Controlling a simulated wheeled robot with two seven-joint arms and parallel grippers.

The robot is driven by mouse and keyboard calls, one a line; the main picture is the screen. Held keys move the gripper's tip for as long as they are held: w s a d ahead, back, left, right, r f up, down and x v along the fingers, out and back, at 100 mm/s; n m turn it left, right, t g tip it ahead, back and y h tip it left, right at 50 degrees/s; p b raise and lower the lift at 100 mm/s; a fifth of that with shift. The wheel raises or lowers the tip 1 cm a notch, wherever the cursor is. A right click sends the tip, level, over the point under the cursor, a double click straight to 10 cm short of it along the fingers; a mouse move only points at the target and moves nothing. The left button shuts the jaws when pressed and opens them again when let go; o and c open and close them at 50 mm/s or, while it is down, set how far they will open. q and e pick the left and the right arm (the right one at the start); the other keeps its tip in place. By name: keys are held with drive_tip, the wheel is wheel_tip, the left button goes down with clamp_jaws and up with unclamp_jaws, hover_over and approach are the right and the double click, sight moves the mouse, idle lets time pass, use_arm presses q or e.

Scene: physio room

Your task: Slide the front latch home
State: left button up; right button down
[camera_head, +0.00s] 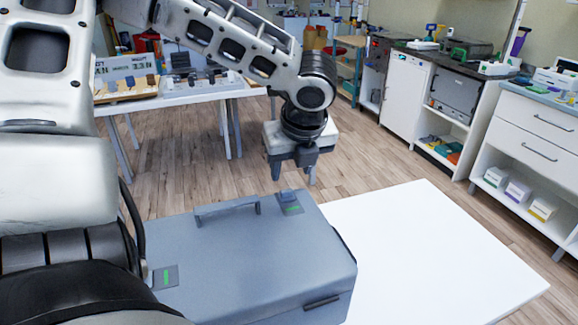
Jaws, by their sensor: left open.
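A blue-grey case (240,255) with its lid down sits on a white table (440,250). A small latch with a green mark (291,205) is at the case's far right edge. A second latch with a green mark (164,277) is at the near left. I cannot tell which is the front latch or whether either is fully home. My left gripper (294,176) points down with its two fingers apart and empty, just above and beyond the far right latch in the picture. Contact with it is not visible. My right gripper is not in view.
A raised handle (227,209) stands on the case's top, and a dark grip (322,302) is on its near right side. The white table is bare to the right. A side table (180,95) with items, and cabinets (540,130), stand further off. My arm covers the left.

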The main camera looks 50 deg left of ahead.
sight(287, 191)
use_arm(q)
drive_tip(key=v, duration=0.9)
drive_tip(key=shift+p, duration=0.4)
drive_tip(key=shift+f, duration=0.1)
drive_tip(key=b+x, duration=0.2)
drive_tip(key=x, duration=1.4)
drive_tip(key=shift+d, duration=0.1)
drive_tip(key=shift+s, duration=0.1)
